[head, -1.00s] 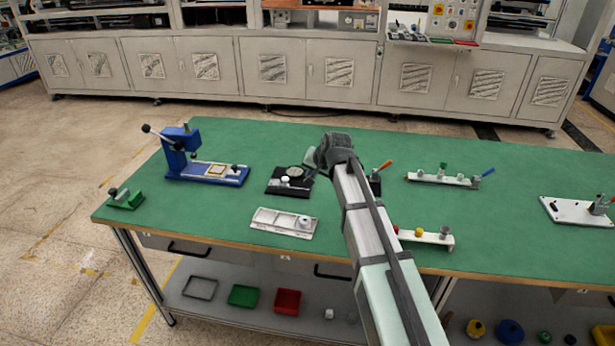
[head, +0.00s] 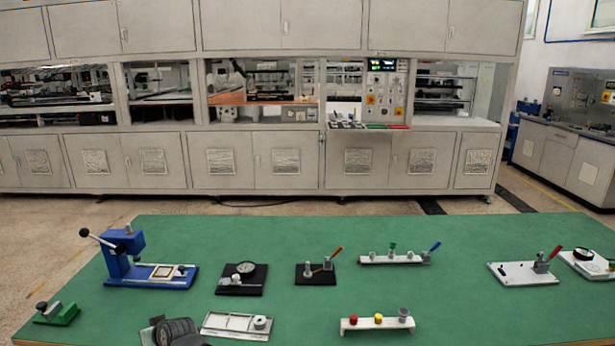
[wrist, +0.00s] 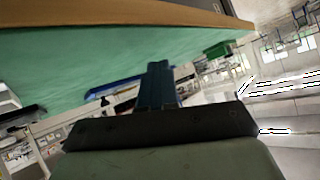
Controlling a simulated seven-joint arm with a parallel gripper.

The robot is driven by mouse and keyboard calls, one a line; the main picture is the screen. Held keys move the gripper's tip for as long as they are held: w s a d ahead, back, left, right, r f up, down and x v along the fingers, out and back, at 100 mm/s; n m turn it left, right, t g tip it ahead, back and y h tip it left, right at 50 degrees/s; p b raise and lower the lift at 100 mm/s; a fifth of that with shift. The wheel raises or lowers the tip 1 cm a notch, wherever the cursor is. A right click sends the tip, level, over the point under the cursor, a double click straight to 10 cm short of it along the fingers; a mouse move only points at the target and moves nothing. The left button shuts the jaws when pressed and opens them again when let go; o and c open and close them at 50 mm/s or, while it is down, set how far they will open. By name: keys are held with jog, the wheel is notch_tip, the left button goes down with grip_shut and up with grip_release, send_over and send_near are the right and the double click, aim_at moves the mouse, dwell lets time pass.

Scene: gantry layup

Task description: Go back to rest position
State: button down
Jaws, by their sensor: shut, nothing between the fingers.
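My gripper (wrist: 158,68) shows in the wrist view with its dark fingers together and nothing between them. In the wrist view the green table (wrist: 60,75) and its brown edge lie tilted across the upper part. In the head view only a dark grey end part of my arm shows at the bottom edge, left of centre, just left of the white slotted plate (head: 222,322). The fingertips cannot be made out there.
On the green table (head: 300,315) stand a blue press fixture (head: 120,265), a black plate with a dial (head: 240,287), a small green clamp (head: 57,314), a white strip with coloured knobs (head: 378,323) and other fixtures. The table's middle is partly clear.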

jog(key=s+a+f+n+y, duration=0.1)
jog(key=s+a+f, duration=0.1)
jog(key=s+f, duration=0.15)
jog(key=s+a+f+n, duration=0.2)
jog(key=s+a, duration=0.1)
jog(key=s, duration=0.2)
jog(key=w+d+f+m+g+h, duration=0.1)
jog(key=d+f+m+h, duration=0.15)
jog(key=d+f, duration=1)
jog(key=w+d+f+m+g+h, duration=0.15)
jog(key=d+f+h, duration=0.25)
jog(key=d+f, duration=0.8)
jog(key=s+d+f+m+g+h, duration=0.1)
jog(key=s+d+f, duration=0.1)
jog(key=d, duration=0.6)
jog(key=s+d+f+g+h, duration=0.1)
jog(key=s+d+f, duration=0.1)
jog(key=d, duration=0.6)
jog(key=s+d+f+m+g+h, duration=0.1)
jog(key=s+d+f+m+g, duration=0.4)
jog(key=s+d, duration=0.75)
jog(key=s+d+f+m+g, duration=0.1)
jog(key=s+d+f+g, duration=0.1)
jog(key=s+d, duration=0.9)
jog(key=s+g, duration=0.1)
jog(key=s, duration=0.2)
jog(key=shift+d+f+h, duration=0.25)
jog(key=shift+f+h, duration=0.1)
jog(key=shift+s+g, duration=0.1)
jog(key=shift+g, duration=0.15)
